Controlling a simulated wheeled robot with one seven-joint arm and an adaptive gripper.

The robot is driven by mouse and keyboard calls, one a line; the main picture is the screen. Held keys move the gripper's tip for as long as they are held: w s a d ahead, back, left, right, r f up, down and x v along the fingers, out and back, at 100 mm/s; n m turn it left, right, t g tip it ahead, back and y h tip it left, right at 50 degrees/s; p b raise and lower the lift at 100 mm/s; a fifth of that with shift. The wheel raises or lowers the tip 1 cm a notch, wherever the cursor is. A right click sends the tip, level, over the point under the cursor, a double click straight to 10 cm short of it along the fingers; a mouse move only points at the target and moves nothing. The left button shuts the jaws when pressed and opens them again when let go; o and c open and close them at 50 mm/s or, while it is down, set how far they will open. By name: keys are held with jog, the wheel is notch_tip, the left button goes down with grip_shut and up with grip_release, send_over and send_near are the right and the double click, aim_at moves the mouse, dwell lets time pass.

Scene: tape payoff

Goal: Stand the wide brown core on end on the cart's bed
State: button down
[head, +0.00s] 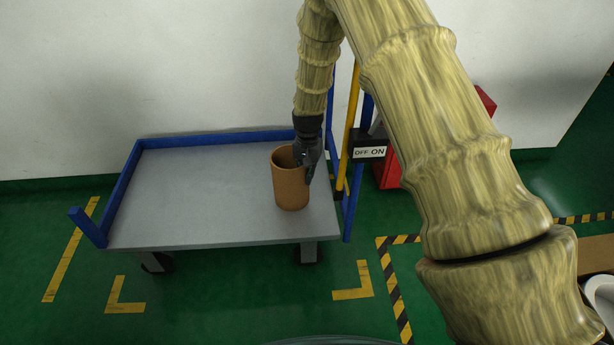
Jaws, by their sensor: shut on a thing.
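The wide brown core (291,190) is upright at the right part of the cart's bed (200,195). Its lower end appears to meet the grey bed. Its open top faces up. My gripper (305,170) reaches down from above and is shut on the core's wall at the right side of its rim. The fingers hide part of the rim and the core's upper right side.
The cart has blue rails (215,137) at the back and left, and a blue and yellow post at the right. An OFF/ON box (369,152) and a red object (388,165) stand right of the cart. The bed left of the core is clear.

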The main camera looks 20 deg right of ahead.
dwell(0.3)
jog(key=c, duration=1.6)
grip_release()
jog(key=shift+c, duration=0.2)
notch_tip(320, 180, up, 12)
jog(key=p, duration=0.3)
